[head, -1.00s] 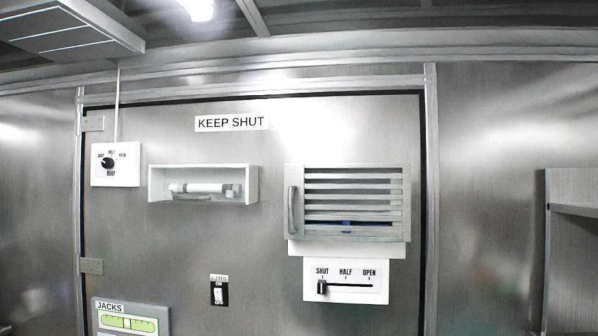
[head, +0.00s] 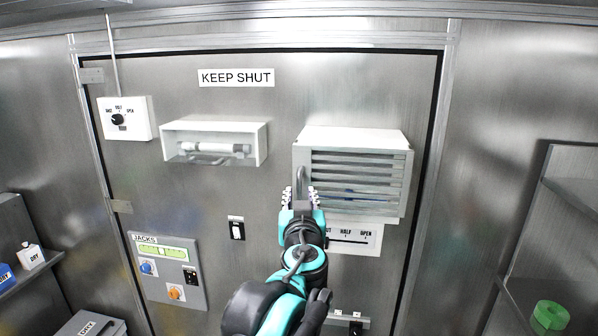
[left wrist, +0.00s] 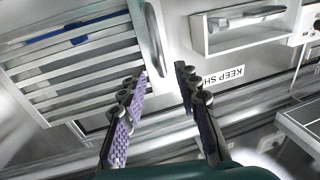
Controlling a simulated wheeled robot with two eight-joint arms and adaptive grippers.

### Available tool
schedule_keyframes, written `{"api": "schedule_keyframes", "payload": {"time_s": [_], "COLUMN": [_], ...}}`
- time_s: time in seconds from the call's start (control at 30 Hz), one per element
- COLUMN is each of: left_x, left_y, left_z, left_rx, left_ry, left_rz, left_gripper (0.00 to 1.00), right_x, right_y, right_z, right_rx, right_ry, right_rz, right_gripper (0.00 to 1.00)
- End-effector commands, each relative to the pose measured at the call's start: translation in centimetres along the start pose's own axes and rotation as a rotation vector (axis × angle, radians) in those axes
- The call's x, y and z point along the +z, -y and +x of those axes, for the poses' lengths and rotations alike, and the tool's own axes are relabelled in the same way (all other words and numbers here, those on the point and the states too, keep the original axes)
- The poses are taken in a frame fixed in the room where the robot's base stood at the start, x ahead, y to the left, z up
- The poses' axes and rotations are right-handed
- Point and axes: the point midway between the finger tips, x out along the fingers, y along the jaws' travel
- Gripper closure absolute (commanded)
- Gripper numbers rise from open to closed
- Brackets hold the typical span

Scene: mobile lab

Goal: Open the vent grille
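The vent grille (head: 357,182) is a slatted metal panel on the wall housing, and it looks closed. It also shows upside down in the left wrist view (left wrist: 75,68). Its upright bar handle (head: 300,180) is on its left edge; the handle (left wrist: 154,40) shows in the left wrist view too. My left gripper (head: 302,196) is at the handle's lower part. In the left wrist view its fingers (left wrist: 160,72) are apart, with the handle's end in line with the gap. I cannot tell whether they touch it. My right gripper is not in view.
A slider panel (head: 345,242) is under the grille, partly hidden by my left arm. An open-fronted box (head: 170,145) with a tube is to the left. A JACKS panel (head: 165,268) is lower left. Shelves flank the wall panel; one holds a green roll (head: 551,315).

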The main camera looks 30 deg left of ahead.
Motion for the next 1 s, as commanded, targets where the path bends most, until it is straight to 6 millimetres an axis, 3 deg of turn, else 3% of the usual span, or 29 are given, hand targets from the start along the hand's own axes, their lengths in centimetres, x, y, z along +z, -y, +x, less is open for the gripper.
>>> {"api": "schedule_keyframes", "payload": {"time_s": [0.4,0.8,0.93,1.0], "left_x": [0.0,0.2,0.2,0.2], "left_y": [0.1,0.1,0.1,0.1], "left_z": [6.2,7.2,7.2,7.2], "left_rx": [-0.002,-0.001,-0.001,-0.001], "left_ry": [0.001,0.001,0.001,0.001], "left_rz": [0.0,0.0,0.0,0.0], "left_gripper": [0.68,0.68,1.0,1.0], "right_x": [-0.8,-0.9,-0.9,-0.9], "right_y": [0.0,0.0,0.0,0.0], "right_z": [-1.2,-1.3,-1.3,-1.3], "right_rx": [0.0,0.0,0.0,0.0], "right_ry": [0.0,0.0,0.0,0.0], "right_rz": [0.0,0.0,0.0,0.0], "right_gripper": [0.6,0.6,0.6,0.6]}}
